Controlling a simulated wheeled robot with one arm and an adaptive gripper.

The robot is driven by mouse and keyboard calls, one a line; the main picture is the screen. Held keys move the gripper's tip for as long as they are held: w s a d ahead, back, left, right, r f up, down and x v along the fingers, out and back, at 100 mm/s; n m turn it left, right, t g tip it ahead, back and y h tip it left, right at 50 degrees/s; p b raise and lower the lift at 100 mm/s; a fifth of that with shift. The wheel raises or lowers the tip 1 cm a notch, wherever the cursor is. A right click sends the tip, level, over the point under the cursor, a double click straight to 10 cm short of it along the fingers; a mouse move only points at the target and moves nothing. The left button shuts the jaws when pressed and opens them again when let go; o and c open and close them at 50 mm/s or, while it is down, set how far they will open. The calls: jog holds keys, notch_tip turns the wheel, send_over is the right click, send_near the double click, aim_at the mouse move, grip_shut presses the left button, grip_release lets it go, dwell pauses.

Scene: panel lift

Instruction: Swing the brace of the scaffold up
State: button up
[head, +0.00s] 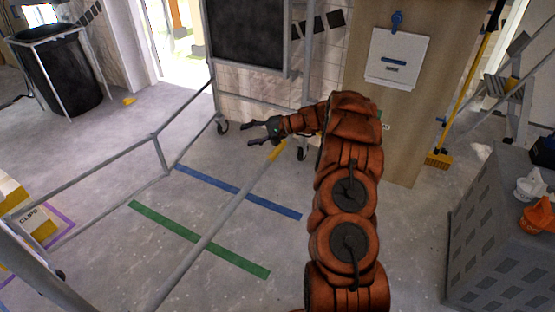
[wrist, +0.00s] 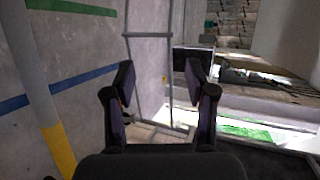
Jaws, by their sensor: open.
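The scaffold is a grey tube frame (head: 157,150) on casters, standing left of my arm in the head view. A long grey tube with a yellow band, apparently the brace (head: 222,223), slants from the bottom of the head view up to the yellow part near a caster. In the wrist view the brace (wrist: 37,85) runs down the left side, its yellow part at lower left. My gripper (head: 251,133) is open and empty, beside the yellow part in the head view. In the wrist view my gripper (wrist: 161,78) has nothing between its fingers, and the brace lies outside them.
Blue tape (head: 238,193) and green tape (head: 198,238) mark the floor. A grey perforated cabinet (head: 500,235) stands at right, a wooden panel with a white box (head: 391,57) behind my arm. A black bin (head: 58,75) stands far left. A broom (head: 438,158) leans at right.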

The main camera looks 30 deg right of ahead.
jog(key=w+d+f+m+t+h+b, duration=0.1)
jog(key=d+f+m+t+b, duration=0.15)
jog(key=d+f, duration=0.75)
jog(key=t+h+b, duration=0.2)
jog(key=t+b, duration=0.1)
jog(key=b, duration=0.1)
send_near(277, 151)
jog(key=w+f, duration=0.2)
jog(key=w, duration=0.2)
jog(key=shift+m+g, duration=0.25)
jog(key=shift+m, duration=0.1)
jog(key=shift+a+r+b+x, duration=0.15)
jog(key=shift+b+x, duration=0.1)
jog(key=shift+x, duration=0.9)
jog(key=shift+a+b+x, duration=0.1)
jog(key=shift+b+x, duration=0.2)
jog(key=shift+x, duration=0.9)
jog(key=shift+a+r+b+x, duration=0.15)
jog(key=shift+b+x, duration=0.1)
jog(key=shift+x, duration=0.9)
jog(key=shift+s, duration=0.15)
jog(key=shift+c, duration=0.4)
grip_shut()
